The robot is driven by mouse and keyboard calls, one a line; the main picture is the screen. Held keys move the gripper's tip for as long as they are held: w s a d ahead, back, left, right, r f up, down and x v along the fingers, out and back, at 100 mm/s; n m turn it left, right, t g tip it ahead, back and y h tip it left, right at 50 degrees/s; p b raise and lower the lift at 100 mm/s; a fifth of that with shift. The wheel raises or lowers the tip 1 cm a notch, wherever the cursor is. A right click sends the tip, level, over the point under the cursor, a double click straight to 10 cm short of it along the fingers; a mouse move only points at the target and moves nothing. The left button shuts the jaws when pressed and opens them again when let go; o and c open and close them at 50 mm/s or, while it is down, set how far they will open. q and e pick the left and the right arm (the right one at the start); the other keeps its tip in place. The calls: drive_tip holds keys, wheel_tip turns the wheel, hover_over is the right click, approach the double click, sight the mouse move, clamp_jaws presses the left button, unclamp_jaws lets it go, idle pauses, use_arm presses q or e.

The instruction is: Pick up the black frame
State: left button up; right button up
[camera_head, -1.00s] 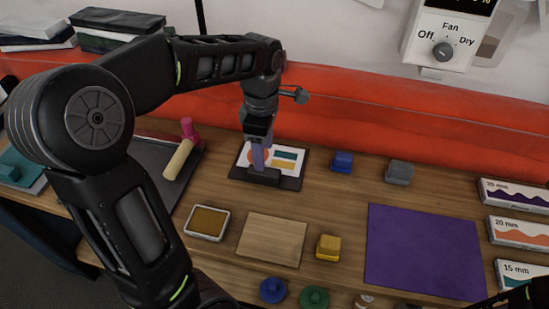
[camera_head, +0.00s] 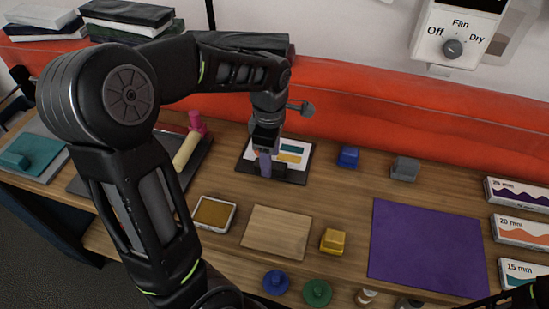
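The black frame (camera_head: 297,178) lies flat on the wooden table near its back edge, around a white print with orange, teal and yellow shapes (camera_head: 292,150). My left gripper (camera_head: 265,168) points down over the frame's left front part. Its fingers cover part of the frame and print. From this angle I cannot tell whether the fingers are apart or closed, or whether they touch the frame. My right gripper is not clearly in view; only a dark piece shows at the lower right corner.
A brayer with a pink handle (camera_head: 195,124) lies on a dark tray at left. Blue (camera_head: 348,157), grey (camera_head: 405,169) and yellow (camera_head: 333,241) blocks, a wooden board (camera_head: 276,232), an ink pad (camera_head: 213,213) and a purple sheet (camera_head: 427,247) occupy the table. A red padded barrier (camera_head: 400,115) runs behind.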

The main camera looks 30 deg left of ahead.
use_arm(q)
drive_tip(key=shift+f, duration=1.5)
clamp_jaws()
